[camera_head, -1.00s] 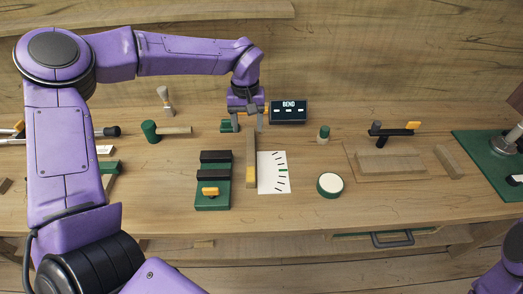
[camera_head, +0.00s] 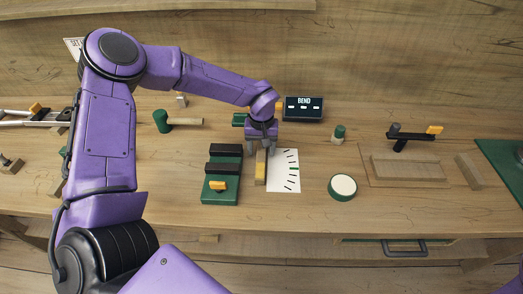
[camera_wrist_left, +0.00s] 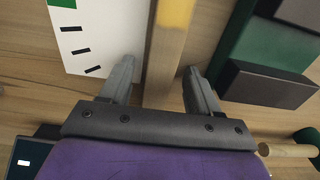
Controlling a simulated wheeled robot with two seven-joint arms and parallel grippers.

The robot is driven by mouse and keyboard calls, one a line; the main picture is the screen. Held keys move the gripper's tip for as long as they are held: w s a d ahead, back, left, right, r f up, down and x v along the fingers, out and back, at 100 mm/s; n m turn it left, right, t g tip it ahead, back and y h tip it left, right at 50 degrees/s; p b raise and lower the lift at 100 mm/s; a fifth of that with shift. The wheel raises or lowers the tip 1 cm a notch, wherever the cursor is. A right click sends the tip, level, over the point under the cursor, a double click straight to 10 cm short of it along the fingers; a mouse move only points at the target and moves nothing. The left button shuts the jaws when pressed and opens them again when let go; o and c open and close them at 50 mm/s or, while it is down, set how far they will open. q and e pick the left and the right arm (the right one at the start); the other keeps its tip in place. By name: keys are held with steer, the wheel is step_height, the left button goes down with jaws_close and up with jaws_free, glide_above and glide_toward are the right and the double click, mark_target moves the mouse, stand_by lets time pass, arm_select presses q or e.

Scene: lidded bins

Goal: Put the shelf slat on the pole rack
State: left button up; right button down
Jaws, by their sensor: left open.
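A light wooden slat (camera_head: 260,172) with a yellowish end lies between a green fixture and a marked white card, pointing toward the bench's front edge. In the left wrist view the slat (camera_wrist_left: 168,38) runs between my two fingers, with a gap on each side. My left gripper (camera_head: 262,150) is open over the slat's far part, which it hides in the head view. I cannot make out a pole rack for certain. My right gripper is out of view.
The green fixture (camera_head: 222,188) with black blocks stands close left of the slat; the white card (camera_head: 285,182) lies close right. A BEND display (camera_head: 304,109) stands behind. A round green-rimmed pad (camera_head: 342,187) and a wooden board (camera_head: 405,168) are farther right.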

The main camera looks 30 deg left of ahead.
arm_select(q)
jaws_close()
steer(key=shift+r, duration=0.1)
